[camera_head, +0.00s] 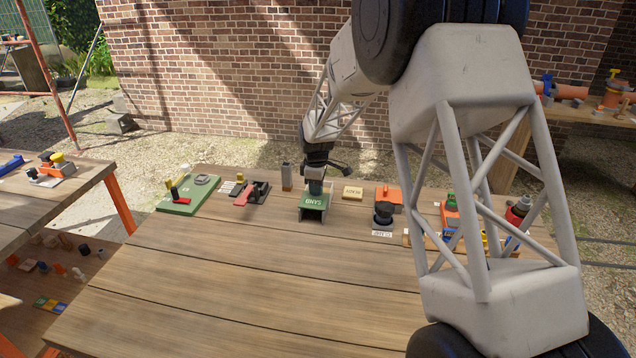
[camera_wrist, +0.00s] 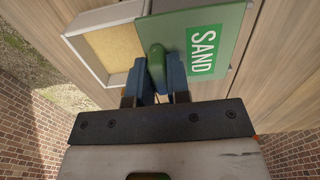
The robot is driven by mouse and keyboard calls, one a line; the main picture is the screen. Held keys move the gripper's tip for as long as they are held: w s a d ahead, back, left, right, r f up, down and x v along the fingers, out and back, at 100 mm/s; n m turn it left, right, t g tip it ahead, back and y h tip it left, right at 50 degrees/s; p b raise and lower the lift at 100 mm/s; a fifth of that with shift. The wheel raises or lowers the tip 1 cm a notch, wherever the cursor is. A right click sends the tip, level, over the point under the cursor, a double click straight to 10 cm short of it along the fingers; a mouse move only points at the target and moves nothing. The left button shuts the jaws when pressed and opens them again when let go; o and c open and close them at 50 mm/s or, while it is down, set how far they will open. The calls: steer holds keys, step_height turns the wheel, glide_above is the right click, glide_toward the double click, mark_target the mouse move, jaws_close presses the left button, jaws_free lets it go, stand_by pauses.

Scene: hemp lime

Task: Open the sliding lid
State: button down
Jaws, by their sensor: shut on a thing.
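A grey box (camera_wrist: 90,24) has a flat green sliding lid (camera_wrist: 225,22) with a white-lettered SAND label. In the wrist view the lid is shifted to the right, and the left part of the box is uncovered with tan sand (camera_wrist: 110,48) showing inside. In the head view the lid (camera_head: 314,201) shows below my gripper (camera_head: 316,183), sticking out towards the table's front. My gripper's blue fingers (camera_wrist: 158,72) are shut on the lid's green upright handle (camera_wrist: 155,62), one finger on each side. In the head view my gripper hides the far part of the box.
A green board (camera_head: 188,196) and a black-and-red tool (camera_head: 253,193) are to the left. A small tan block (camera_head: 352,192), a black knob piece (camera_head: 383,213) and an orange block are to the right. The front of the wooden table (camera_head: 250,290) is clear.

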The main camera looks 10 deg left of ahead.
steer(key=shift+s, duration=0.35)
steer(key=c, duration=1.1)
jaws_free()
steer(key=shift+r, duration=3.9)
